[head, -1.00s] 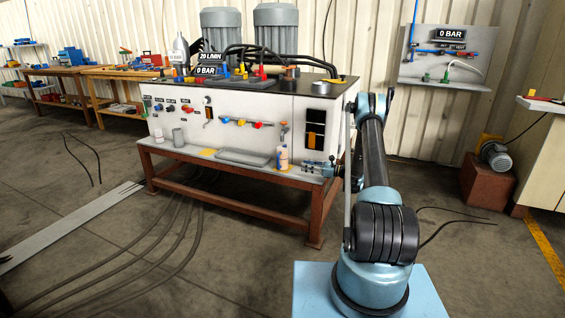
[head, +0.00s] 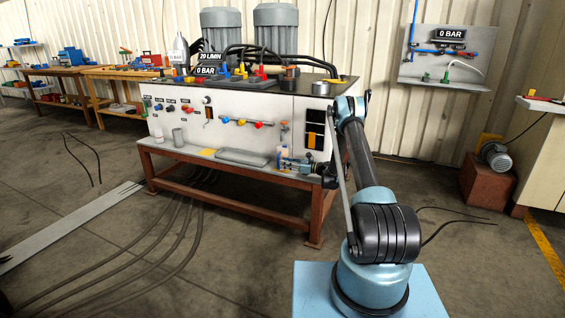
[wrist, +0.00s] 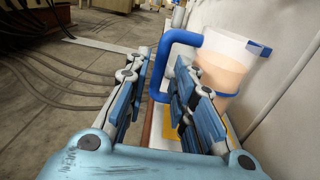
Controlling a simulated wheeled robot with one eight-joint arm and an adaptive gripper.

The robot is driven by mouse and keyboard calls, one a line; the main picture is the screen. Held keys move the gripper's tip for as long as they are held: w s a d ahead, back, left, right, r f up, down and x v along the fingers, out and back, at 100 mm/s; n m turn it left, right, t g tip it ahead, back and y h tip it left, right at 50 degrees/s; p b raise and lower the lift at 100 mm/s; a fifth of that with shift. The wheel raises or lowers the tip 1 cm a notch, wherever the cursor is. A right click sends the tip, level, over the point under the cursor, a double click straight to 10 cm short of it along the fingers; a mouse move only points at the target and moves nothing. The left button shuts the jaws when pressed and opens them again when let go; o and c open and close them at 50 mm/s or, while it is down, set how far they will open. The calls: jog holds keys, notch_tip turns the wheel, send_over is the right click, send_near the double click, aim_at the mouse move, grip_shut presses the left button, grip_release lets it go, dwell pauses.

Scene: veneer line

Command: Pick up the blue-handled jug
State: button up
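The jug (wrist: 226,66) is translucent with orange-tan contents and stands upright beside the white machine front in the wrist view. Its blue handle (wrist: 160,68) faces my gripper and appears in the gap between the fingers. My gripper (wrist: 158,78) is open, with one finger on each side of the handle in the picture; I cannot tell whether either touches it. In the head view the jug (head: 279,153) is partly hidden behind my gripper (head: 287,163), at the right part of the ledge.
The ledge holds a grey tray (head: 242,158), a yellow cloth (head: 207,152) and a grey cup (head: 178,138) left of the jug. The white machine front (head: 262,107) rises close behind. Hoses (head: 150,235) run over the floor at left.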

aim_at(278, 170)
jog(key=shift+x, duration=2.55)
jog(key=shift+w+d, duration=0.1)
grip_shut()
